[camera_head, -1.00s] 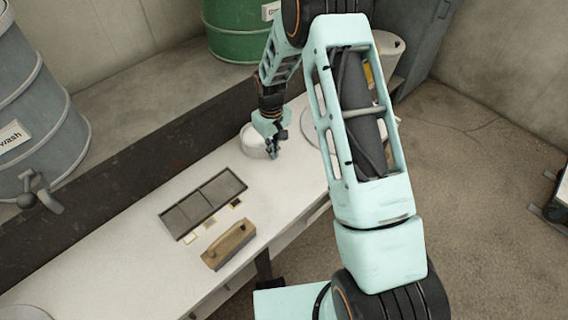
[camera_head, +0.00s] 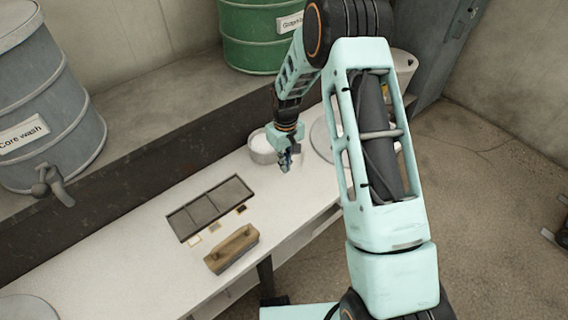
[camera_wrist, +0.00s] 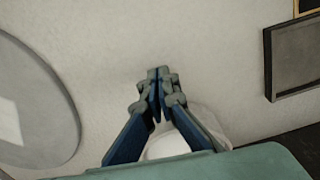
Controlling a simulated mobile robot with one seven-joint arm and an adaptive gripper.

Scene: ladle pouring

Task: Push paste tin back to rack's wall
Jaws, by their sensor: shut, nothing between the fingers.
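A round, pale grey tin with white contents (camera_head: 259,152) stands on the white bench at the back; I take it for the paste tin but cannot be sure. My gripper (camera_head: 286,168) is shut and empty, just in front and to the right of this tin, over the bench. In the wrist view my gripper (camera_wrist: 160,76) points at bare bench, and a white round shape (camera_wrist: 168,145) shows partly hidden behind the fingers. A dark flat rack with three compartments (camera_head: 189,236) lies left of the gripper; its edge also shows in the wrist view (camera_wrist: 268,65).
A round grey disc (camera_wrist: 35,100) lies on the other side of my gripper. A grey drum (camera_head: 45,110) and green drum (camera_head: 262,40) stand behind the bench.

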